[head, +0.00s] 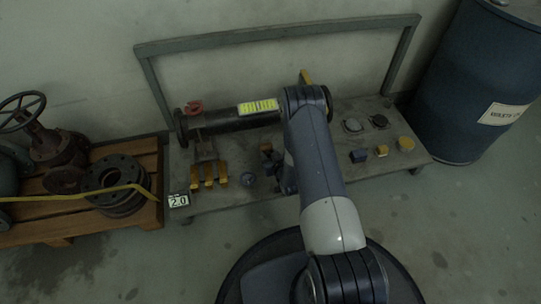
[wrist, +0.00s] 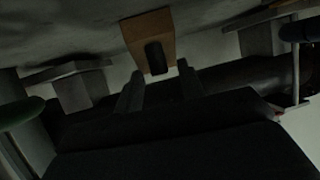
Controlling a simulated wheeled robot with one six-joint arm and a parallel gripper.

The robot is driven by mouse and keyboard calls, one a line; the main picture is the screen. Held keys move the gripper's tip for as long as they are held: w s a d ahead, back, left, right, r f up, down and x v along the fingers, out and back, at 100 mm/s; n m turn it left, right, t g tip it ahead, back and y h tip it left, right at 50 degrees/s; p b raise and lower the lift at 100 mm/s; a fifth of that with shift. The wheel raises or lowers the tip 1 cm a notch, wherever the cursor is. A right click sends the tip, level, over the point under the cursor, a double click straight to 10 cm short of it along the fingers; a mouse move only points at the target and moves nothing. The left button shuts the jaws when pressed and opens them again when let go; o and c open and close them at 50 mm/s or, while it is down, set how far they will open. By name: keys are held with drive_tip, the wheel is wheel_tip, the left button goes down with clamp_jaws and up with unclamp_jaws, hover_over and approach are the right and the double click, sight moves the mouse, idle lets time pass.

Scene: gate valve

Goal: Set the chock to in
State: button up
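A tan-orange block with a dark peg or slot (wrist: 147,33), which may be the chock, shows at the top middle of the wrist view. My gripper (wrist: 160,76) has its two dark fingers apart, just below the block in the picture. The dark part lies between the fingertip lines; I cannot tell whether they touch it. In the head view my arm hides the gripper and the spot it faces. A yellow piece (head: 306,77) sticks up behind my arm. Several yellow pieces (head: 209,174) stand at the bench's left front; I cannot tell whether one is the chock.
A dark pipe (head: 225,122) with a yellow-green label (head: 258,107) lies along the grey bench (head: 330,175). A frame rail (head: 270,34) rises behind. Small blocks (head: 358,156) sit at right. A blue drum (head: 470,85) and a pallet with a valve (head: 55,140) flank the bench.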

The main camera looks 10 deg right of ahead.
drive_tip(key=shift+s, duration=0.1)
drive_tip(key=p+v, duration=0.4)
drive_tip(key=v, duration=0.6)
drive_tip(key=shift+s+r, duration=0.15)
drive_tip(key=shift+s, duration=0.2)
drive_tip(key=b+x, duration=0.4)
drive_tip(key=x, duration=0.7)
drive_tip(key=shift+d, duration=0.1)
drive_tip(key=shift+s, duration=1.1)
